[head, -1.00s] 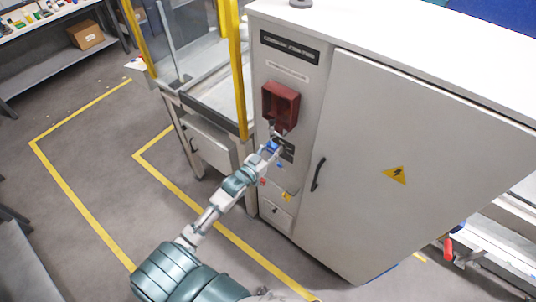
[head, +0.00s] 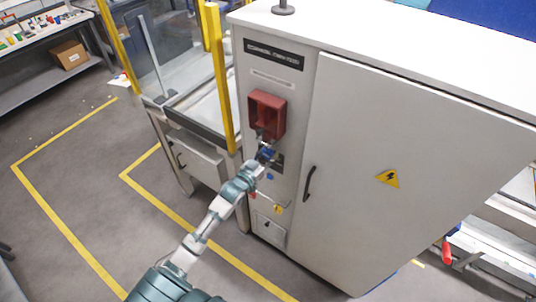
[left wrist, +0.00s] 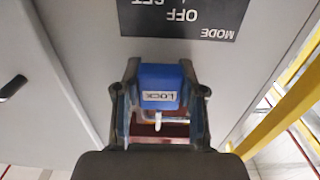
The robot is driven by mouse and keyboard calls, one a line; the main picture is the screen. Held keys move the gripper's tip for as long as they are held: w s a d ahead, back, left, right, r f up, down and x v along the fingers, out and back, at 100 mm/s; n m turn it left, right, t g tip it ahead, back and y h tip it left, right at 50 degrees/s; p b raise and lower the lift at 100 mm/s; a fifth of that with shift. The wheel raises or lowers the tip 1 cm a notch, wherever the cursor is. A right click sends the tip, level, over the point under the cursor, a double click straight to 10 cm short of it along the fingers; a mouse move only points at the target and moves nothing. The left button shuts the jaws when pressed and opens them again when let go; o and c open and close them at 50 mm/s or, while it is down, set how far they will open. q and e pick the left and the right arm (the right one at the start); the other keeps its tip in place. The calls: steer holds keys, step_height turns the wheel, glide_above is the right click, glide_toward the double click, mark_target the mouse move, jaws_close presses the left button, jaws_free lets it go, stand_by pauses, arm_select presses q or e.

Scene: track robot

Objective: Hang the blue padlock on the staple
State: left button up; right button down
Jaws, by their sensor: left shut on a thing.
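The blue padlock (left wrist: 160,82) is between the fingers of my left gripper (left wrist: 160,105) in the left wrist view, with a "LOCK" label facing the camera. My left gripper is shut on it. In the head view the gripper (head: 265,154) is at the cabinet's narrow front panel, just below the red box (head: 267,113), and the padlock shows only as a small blue patch. The staple cannot be made out clearly; the gripper and padlock may cover it. Whether the shackle touches anything cannot be told. My right gripper is not in view.
The grey cabinet (head: 400,130) has a black door handle (head: 309,184) right of the gripper. A dark "MODE OFF" plate (left wrist: 185,18) lies close to the padlock. A yellow post (head: 220,80) and a glazed bench stand left. Open floor (head: 90,190) lies further left.

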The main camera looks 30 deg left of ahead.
arm_select(q)
steer(key=o, duration=1.2)
steer(key=shift+o, duration=0.2)
steer(key=s+a, duration=0.1)
steer(key=s, duration=1.1)
steer(key=shift+a+f, duration=0.1)
